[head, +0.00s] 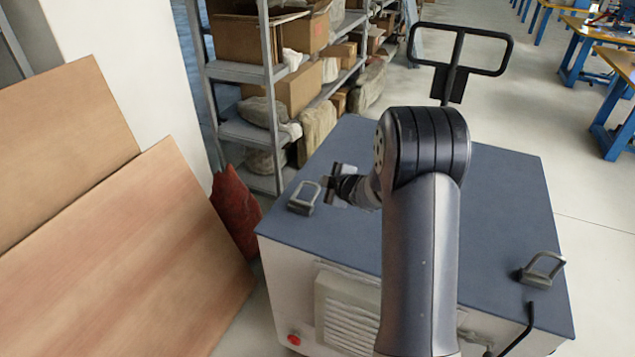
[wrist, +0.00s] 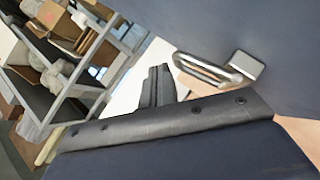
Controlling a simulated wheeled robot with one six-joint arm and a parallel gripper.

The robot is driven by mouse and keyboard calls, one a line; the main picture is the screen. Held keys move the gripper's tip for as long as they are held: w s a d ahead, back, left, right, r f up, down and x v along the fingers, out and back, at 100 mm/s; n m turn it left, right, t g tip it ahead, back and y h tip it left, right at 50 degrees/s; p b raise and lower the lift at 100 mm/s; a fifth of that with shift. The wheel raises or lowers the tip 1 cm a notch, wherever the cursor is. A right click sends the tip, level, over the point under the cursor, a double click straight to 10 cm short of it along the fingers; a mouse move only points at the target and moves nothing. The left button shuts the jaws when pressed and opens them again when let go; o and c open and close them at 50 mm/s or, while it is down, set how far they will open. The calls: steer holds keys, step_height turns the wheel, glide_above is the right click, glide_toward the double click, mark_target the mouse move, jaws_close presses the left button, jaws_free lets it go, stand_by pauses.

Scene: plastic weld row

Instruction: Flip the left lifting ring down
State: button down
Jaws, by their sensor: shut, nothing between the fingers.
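The left lifting ring (head: 304,196) is a metal loop on a small block at the left corner of the machine's blue-grey top (head: 340,250). Its loop stands up from the top, somewhat tilted. In the wrist view the ring (wrist: 207,72) shows as a loop with its block, right of my fingers. My gripper (head: 329,184) is just right of the ring in the head view. It is shut and empty. In the wrist view my gripper (wrist: 158,80) has its dark fingers together near the loop's free end. Whether they touch it is unclear.
The right lifting ring (head: 543,268) stands raised at the near right corner. A black push handle (head: 458,60) rises at the back. Shelves with boxes (head: 270,100) stand behind left, and wooden boards (head: 120,250) lean at left. The top's right half is mostly clear.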

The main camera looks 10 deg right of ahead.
steer(key=v, duration=0.6)
stand_by(0.3)
